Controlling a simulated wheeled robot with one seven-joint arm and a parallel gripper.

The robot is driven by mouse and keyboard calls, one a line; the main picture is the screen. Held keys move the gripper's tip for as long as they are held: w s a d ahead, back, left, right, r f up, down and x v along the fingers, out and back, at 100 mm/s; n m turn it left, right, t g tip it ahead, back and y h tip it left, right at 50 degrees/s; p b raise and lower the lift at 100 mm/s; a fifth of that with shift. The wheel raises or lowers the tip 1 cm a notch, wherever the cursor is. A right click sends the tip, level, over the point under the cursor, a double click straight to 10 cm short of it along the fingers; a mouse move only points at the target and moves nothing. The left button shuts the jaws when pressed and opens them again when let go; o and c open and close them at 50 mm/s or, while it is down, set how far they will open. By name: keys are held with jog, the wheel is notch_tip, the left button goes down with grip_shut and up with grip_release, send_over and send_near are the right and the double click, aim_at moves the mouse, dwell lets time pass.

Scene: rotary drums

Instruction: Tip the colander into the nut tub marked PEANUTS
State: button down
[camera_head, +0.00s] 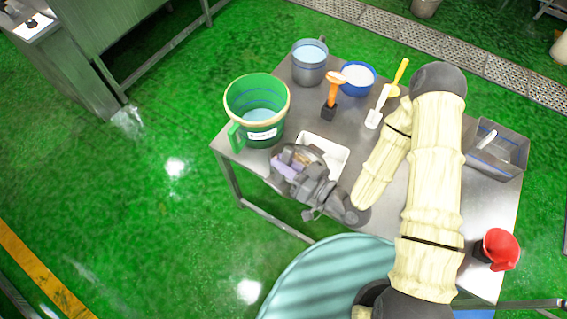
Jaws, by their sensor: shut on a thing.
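My gripper (292,165) is over the table's front left part, shut on a dark grey rounded thing (318,153) that looks like the colander. The gripper and wrist cover most of it, so its contents and exact tilt cannot be told. A green tub (257,90) with a cream rim, a side handle and a white label stands upright just behind and left of my gripper. The label is too small to read, so I cannot confirm PEANUTS. Something pale blue shows inside the tub. My gripper is beside the tub, not over its mouth.
A white tray (338,152) lies by my gripper. A grey metal pot (310,72), a blue bowl (357,80) of white stuff, an orange-handled brush (330,100) and a white scoop (375,118) stand behind. A grey bin (510,160) and red jug (500,250) are at right.

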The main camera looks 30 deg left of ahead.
jog(key=shift+w+d+r+m+b, duration=0.1)
jog(key=shift+w+r+m+b, duration=0.3)
jog(key=shift+w, duration=0.25)
jog(key=shift+w+d+r+m+b, duration=0.15)
jog(key=shift+w+r+m+b, duration=0.15)
jog(key=shift+w+m, duration=0.35)
jog(key=shift+w+d+r+m+b, duration=0.1)
jog(key=shift+w+r+m+b, duration=0.25)
jog(key=shift+w, duration=0.35)
jog(key=shift+w+d+r+m+b, duration=0.15)
jog(key=shift+w+m+b, duration=0.65)
jog(key=shift+b, duration=1.7)
jog(key=shift+w+d+r+m+b, duration=0.15)
jog(key=shift+w+m+b, duration=0.25)
jog(key=shift+w+b, duration=0.7)
jog(key=shift+w+d+f+m+p, duration=0.2)
jog(key=shift+w+m+p, duration=0.25)
jog(key=shift+w, duration=0.35)
jog(key=shift+w+d+f+m+p, duration=0.2)
jog(key=shift+w+m+p, duration=0.3)
jog(key=shift+w, duration=0.35)
jog(key=shift+w+d+f+m+p, duration=0.1)
jog(key=shift+w+f+m+p, duration=0.15)
jog(key=shift+w+m+p, duration=0.4)
